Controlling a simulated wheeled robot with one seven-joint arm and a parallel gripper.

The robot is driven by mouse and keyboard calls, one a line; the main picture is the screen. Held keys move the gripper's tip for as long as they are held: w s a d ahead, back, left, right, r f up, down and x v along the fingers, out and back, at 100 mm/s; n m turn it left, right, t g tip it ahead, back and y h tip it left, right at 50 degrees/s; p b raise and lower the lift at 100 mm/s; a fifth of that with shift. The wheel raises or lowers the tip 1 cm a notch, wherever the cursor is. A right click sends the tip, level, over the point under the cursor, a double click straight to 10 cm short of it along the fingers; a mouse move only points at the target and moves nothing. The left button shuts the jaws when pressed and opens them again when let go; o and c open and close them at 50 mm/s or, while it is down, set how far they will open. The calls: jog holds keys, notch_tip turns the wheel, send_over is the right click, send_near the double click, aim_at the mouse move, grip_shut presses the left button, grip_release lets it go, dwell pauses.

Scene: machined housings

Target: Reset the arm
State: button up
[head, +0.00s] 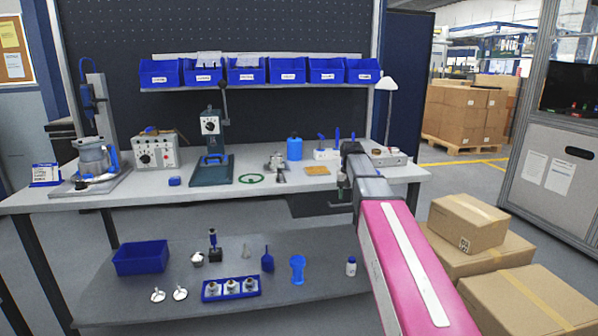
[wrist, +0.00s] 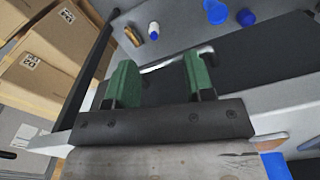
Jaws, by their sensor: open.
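My arm (head: 405,255), pink with a white stripe, reaches in from the lower right of the head view toward the workbench. My gripper (head: 343,186) is by the bench's front edge, right of centre, and partly hidden by its own wrist. In the wrist view my gripper (wrist: 160,78) shows two green fingers spread apart. Nothing is held between them; a pale edge and a dark surface show behind the gap.
The workbench (head: 330,192) carries a press (head: 211,150), a blue bottle (head: 294,148) and a grey device (head: 390,157). The lower shelf (head: 330,284) holds a blue bin (head: 141,257), a blue tray (head: 231,289) and a white bottle (head: 351,266). Cardboard boxes (head: 467,223) stand right of my arm.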

jog(key=s+f, duration=2.4)
jog(key=f, duration=0.2)
jog(key=shift+s+f+n, duration=0.15)
jog(key=shift+s+n, duration=0.25)
